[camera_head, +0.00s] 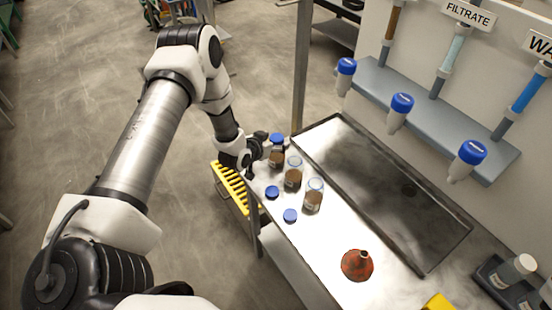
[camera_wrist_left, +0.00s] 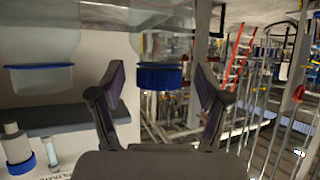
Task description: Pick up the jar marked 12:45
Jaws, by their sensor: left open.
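Three jars with brown contents stand in a row along the left edge of the bench. The farthest jar (camera_head: 277,158) wears a blue lid; the middle jar (camera_head: 293,178) and the nearest jar (camera_head: 313,200) show no blue lid. Their labels are too small to read, so I cannot tell which is marked 12:45. My left gripper (camera_head: 262,144) is just left of the farthest jar, open. In the left wrist view, a blue lid (camera_wrist_left: 160,77) shows between the spread fingers (camera_wrist_left: 161,88), apart from both. My right gripper is out of view.
Two loose blue lids (camera_head: 272,192) (camera_head: 290,215) lie beside the jars. A red-brown funnel (camera_head: 357,266) stands nearer.

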